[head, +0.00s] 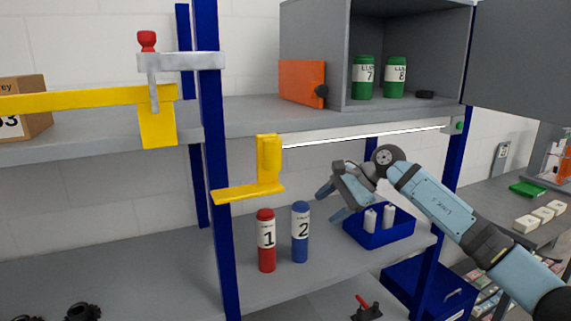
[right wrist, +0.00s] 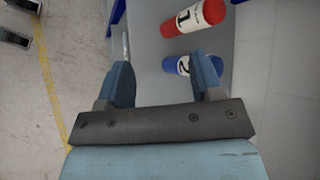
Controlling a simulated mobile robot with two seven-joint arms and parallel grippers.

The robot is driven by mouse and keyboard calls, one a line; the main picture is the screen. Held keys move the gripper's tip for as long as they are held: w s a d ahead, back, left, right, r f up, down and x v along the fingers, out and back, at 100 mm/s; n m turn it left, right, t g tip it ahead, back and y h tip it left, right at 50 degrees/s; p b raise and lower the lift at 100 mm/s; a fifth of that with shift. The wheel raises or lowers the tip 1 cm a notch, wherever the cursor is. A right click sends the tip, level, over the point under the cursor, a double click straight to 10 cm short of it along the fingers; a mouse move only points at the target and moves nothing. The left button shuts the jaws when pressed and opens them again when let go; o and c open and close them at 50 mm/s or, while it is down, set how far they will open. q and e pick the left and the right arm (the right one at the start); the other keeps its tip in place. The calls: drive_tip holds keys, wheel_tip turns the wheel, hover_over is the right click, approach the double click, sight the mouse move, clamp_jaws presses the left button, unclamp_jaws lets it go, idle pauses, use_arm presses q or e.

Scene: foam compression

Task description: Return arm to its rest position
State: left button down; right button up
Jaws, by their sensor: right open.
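My right gripper (head: 331,203) is open and empty in the head view. It hangs in front of the middle shelf, over the left end of the blue bin. My right arm (head: 440,210) reaches in from the lower right. In the right wrist view the two fingers of my right gripper (right wrist: 164,85) stand apart with nothing between them. A blue bottle marked 2 (head: 300,235) lies beyond the right finger there, partly hidden by it. A red bottle marked 1 (head: 266,243) is farther off in that view. My left gripper is not in view.
A blue bin (head: 377,237) with white cylinders stands on the middle shelf (head: 330,275). A yellow bracket (head: 268,165) juts out above the bottles. A blue post (head: 213,170) stands left of them. Above is an open grey cabinet (head: 320,45) with two green bottles (head: 363,80).

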drive_tip(key=s+a+f+m+t+y, duration=0.2)
drive_tip(key=s+a+f+m+y, duration=0.6)
drive_tip(key=s+f+m+y, duration=0.4)
drive_tip(key=s+d+f+n+t+h, duration=0.2)
drive_tip(key=s+d+f+n+h, duration=0.4)
drive_tip(key=s+f+n, duration=0.2)
drive_tip(key=s+d+f+n+t+h, duration=0.3)
drive_tip(key=s+d+f+n+h, duration=0.3)
drive_tip(key=s+f, duration=0.5)
drive_tip(key=s+d+f+n+t+h, duration=0.2)
drive_tip(key=s+d+f+n+h, duration=0.3)
drive_tip(key=s+f+n, duration=0.5)
wheel_tip(320, 180, down, 2)
drive_tip(key=shift+d+f+t+h, duration=0.1)
drive_tip(key=shift+d+t+h, duration=0.3)
drive_tip(key=shift+h, duration=0.4)
